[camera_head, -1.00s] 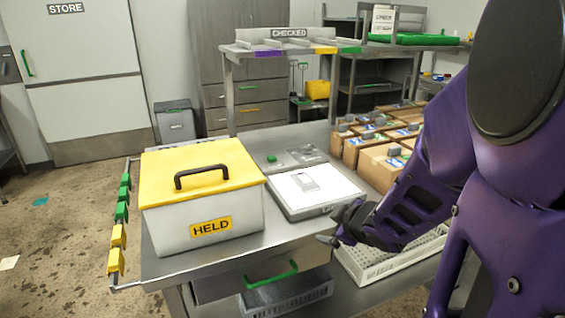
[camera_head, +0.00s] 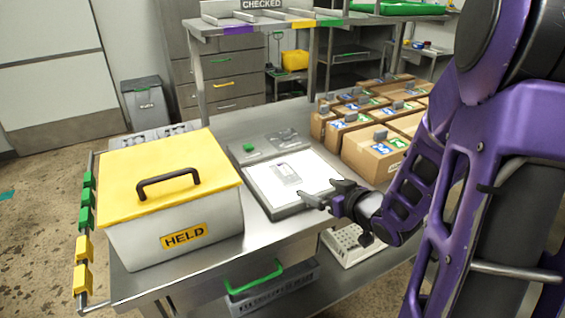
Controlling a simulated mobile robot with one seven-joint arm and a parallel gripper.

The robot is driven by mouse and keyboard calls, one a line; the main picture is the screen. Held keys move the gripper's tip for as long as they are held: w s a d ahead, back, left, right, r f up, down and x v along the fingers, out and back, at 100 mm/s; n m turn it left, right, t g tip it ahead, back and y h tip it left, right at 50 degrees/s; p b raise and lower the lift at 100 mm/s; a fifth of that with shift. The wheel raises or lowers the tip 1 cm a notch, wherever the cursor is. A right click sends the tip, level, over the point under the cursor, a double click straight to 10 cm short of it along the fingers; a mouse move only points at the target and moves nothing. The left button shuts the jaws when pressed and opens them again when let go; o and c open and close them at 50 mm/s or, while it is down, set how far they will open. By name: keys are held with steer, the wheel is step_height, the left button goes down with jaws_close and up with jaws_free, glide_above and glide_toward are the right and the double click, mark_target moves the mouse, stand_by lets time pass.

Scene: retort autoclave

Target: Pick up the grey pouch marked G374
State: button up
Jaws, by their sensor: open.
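A small grey pouch-like item (camera_head: 285,173) lies flat on the lit white panel (camera_head: 313,167) on the steel table. A second flat grey item (camera_head: 283,136) lies on the table behind the panel. I cannot read a G374 mark on either, so I cannot tell which one bears it. My gripper (camera_head: 318,192) is open and empty. It is over the panel's right front edge, to the right of and nearer than the item on the panel, and apart from it.
A white box with a yellow lid (camera_head: 168,185), marked HELD, stands left of the panel. Several brown cartons (camera_head: 372,157) stand at the right. A small green object (camera_head: 248,147) lies behind the panel. A white perforated tray (camera_head: 350,246) is below my gripper.

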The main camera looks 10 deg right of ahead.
steer(key=b, duration=0.3)
glide_toward(291, 177)
steer(key=x, duration=0.4)
steer(key=shift+w+d+f, duration=0.2)
steer(key=shift+w+f, duration=0.05)
steer(key=shift+w, duration=0.15)
steer(key=shift+a+x, duration=0.2)
steer(key=shift+x, duration=2.95)
steer(key=shift+r, duration=0.15)
